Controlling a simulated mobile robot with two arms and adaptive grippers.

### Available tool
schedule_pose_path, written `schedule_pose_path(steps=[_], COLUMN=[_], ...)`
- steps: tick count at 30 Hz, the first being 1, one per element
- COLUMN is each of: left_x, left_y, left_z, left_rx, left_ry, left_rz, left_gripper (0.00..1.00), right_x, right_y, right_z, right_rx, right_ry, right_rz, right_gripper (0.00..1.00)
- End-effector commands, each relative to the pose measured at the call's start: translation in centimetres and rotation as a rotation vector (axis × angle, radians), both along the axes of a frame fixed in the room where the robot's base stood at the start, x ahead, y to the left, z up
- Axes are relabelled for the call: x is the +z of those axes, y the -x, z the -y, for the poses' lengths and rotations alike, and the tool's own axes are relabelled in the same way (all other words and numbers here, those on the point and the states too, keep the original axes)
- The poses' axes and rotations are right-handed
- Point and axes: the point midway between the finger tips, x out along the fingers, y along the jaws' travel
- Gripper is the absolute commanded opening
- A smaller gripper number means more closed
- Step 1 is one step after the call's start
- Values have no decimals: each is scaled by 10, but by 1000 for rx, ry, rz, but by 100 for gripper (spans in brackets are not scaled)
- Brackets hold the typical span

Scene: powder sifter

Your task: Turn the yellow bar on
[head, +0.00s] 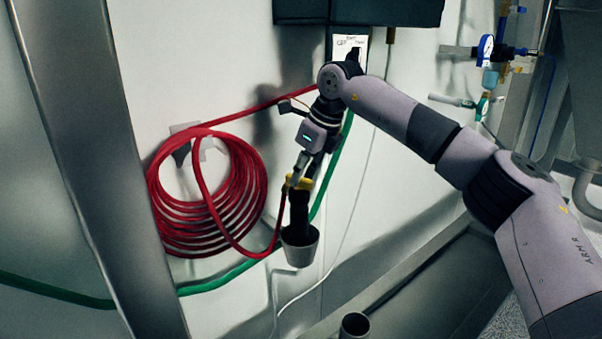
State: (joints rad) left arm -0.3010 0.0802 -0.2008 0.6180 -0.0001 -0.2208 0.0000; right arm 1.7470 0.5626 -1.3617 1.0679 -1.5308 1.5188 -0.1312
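The yellow bar (303,183) is a small yellow piece at the top of a black upright fitting (299,213), left of the middle in the head view. My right gripper (300,173) reaches down from above, and its fingertips are at the yellow bar. The fingers partly cover the bar. I cannot tell whether they touch it, or whether they are open or closed on it. My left gripper is not in view.
A coiled red hose (206,190) hangs on the wall to the left, its end running to the fitting. A green hose (225,285) passes behind. A grey cup-like part (300,248) is below the fitting. A metal post (92,150) stands at left; a gauge (486,48) is upper right.

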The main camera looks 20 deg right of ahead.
Motion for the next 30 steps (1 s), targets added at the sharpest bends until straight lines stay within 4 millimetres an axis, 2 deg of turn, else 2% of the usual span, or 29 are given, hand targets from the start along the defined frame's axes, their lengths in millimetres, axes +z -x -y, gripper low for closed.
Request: schedule_pose_path(steps=[7, 17, 30], left_x=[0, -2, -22], left_y=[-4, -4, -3], left_z=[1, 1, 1], left_rx=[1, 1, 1], left_ry=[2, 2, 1], left_rz=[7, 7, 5], left_gripper=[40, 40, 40], right_x=[0, 0, 0], right_y=[0, 0, 1], right_z=[0, 0, -2], right_rx=[0, -20, -375], right_ry=[0, 0, 1], right_rz=[0, 0, 2], right_gripper=[0, 0, 0])
